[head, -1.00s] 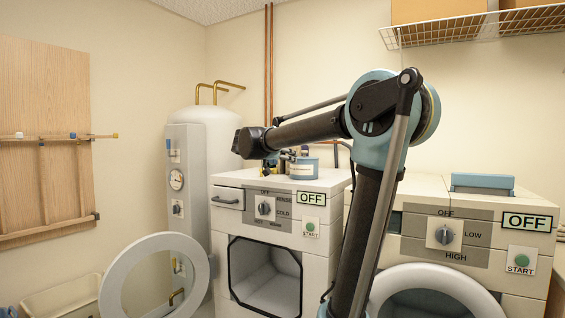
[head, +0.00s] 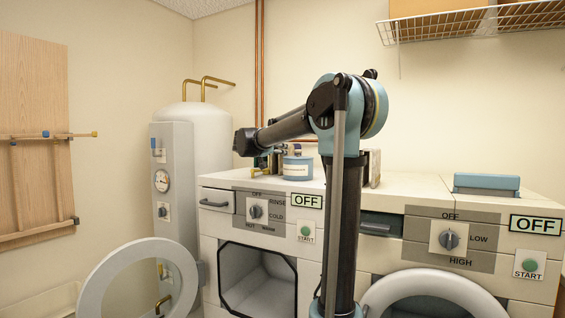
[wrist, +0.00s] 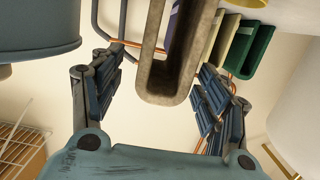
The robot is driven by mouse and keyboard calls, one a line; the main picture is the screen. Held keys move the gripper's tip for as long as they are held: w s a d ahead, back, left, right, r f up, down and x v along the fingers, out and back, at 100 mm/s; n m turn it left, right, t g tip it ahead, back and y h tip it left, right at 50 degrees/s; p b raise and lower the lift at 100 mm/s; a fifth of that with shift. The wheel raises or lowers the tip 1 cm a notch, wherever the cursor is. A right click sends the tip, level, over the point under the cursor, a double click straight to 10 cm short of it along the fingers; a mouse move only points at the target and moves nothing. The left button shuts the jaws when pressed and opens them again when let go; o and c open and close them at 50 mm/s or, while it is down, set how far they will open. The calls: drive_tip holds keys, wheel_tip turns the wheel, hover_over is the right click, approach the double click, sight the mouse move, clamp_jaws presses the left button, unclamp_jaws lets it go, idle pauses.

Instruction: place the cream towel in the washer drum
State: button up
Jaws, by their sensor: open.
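The washer's drum opening (head: 258,282) is at the lower middle of the head view, open and apparently empty. Its round door (head: 138,285) stands open to the left. My gripper (wrist: 160,72) shows in the wrist view with its two fingers spread apart and nothing clearly held. A brown, hollow U-shaped object (wrist: 178,88) shows between and beyond the fingers; I cannot tell whether it touches them. In the head view my arm's end is above the washer top, and its fingers cannot be made out.
A blue tin (head: 298,168) and small items stand on the washer top. A water heater (head: 190,150) stands left. A wire shelf (head: 470,28) hangs above.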

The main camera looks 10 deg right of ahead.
drive_tip(key=x, duration=0.7)
drive_tip(key=shift+w+f, duration=0.2)
drive_tip(key=shift+w, duration=0.1)
drive_tip(key=shift+a, duration=0.1)
drive_tip(key=c, duration=1.3)
drive_tip(key=shift+r, duration=0.1)
